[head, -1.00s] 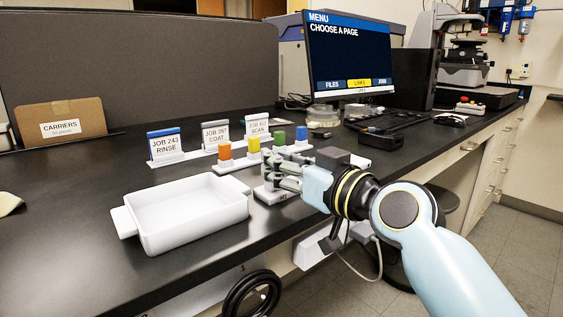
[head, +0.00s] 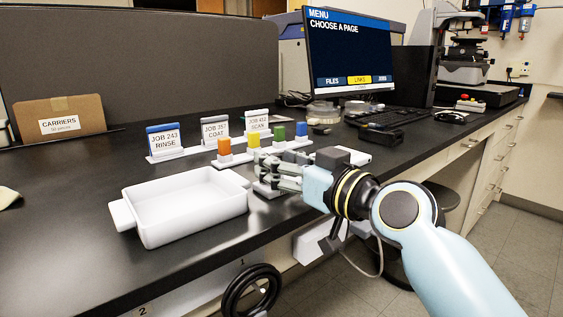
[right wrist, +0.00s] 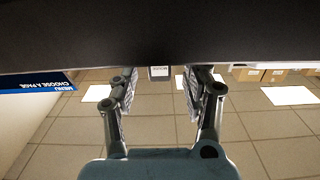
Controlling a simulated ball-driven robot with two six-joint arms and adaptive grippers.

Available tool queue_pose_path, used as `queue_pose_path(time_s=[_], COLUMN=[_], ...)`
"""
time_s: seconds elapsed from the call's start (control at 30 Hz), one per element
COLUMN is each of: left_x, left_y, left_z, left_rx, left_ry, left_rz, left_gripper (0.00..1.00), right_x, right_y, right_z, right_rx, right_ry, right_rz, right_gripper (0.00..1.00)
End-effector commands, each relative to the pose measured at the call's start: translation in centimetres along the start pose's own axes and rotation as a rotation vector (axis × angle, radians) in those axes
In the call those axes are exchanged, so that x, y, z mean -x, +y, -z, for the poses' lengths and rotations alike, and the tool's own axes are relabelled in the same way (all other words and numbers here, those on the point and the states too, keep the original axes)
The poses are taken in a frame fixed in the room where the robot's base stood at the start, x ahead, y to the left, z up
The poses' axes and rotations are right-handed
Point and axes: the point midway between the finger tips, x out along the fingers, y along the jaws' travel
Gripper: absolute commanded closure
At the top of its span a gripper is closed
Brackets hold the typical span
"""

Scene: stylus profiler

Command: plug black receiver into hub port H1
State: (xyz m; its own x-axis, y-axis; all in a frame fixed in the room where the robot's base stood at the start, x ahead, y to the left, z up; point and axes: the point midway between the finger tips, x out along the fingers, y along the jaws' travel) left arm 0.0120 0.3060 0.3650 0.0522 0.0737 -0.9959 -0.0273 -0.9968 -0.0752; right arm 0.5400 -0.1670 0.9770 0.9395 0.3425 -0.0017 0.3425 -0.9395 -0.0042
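My right gripper (head: 268,172) is low over the bench beside the front edge, its fingers pointing left in the head view. In the right wrist view its two fingers (right wrist: 160,80) stand apart with a clear gap. A pale low block (head: 264,191), which may be the hub, sits beneath the fingers and is mostly covered by them. Its port H1 cannot be made out. I cannot pick out the black receiver with certainty. A small grey-framed pale thing (right wrist: 159,73) shows between the fingers in the right wrist view, but what it is stays unclear. My left gripper is not in view.
A white tray (head: 165,238) stands left of my right gripper. Behind are a white rack (head: 236,162) with orange, yellow, green and blue blocks, and job signs (head: 165,142). A monitor (head: 350,50) stands behind.

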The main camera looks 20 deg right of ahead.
Motion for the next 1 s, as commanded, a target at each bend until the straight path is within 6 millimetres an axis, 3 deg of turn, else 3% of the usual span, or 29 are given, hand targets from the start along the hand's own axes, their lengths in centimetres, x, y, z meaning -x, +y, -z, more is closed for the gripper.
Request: queue_pose_path(time_s=[0.5, 1.0], left_x=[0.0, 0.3], left_y=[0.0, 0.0], left_z=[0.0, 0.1], left_rx=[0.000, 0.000], left_ry=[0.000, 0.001], left_rz=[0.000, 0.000], left_gripper=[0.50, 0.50], right_x=[0.2, 5.5], right_y=[0.0, 0.0], right_z=[0.0, 0.0], right_rx=[0.001, 0.003], right_ry=[0.000, -0.002], right_rz=[0.000, 0.000], right_gripper=[0.54, 0.54])
